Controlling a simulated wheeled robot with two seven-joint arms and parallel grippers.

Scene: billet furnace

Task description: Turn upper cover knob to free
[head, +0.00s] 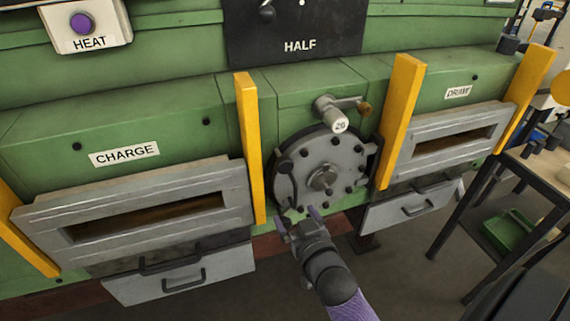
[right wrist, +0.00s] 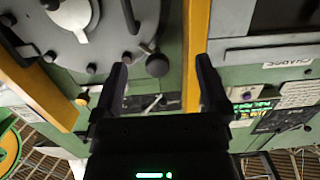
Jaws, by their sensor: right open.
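A round grey cover plate (head: 330,195) with several dark bolts and a central hub sits between two yellow posts. I cannot tell for sure that this is the upper cover knob. My right gripper (head: 298,216) is open and empty, below and in front of the plate's lower left. In the right wrist view its fingers (right wrist: 163,82) are spread apart, touching nothing visible. My left gripper is out of view.
Yellow posts (head: 250,150) and (head: 400,120) stand out on both sides of the plate. The charge door (head: 150,210) is left, the draw door (head: 450,145) right.

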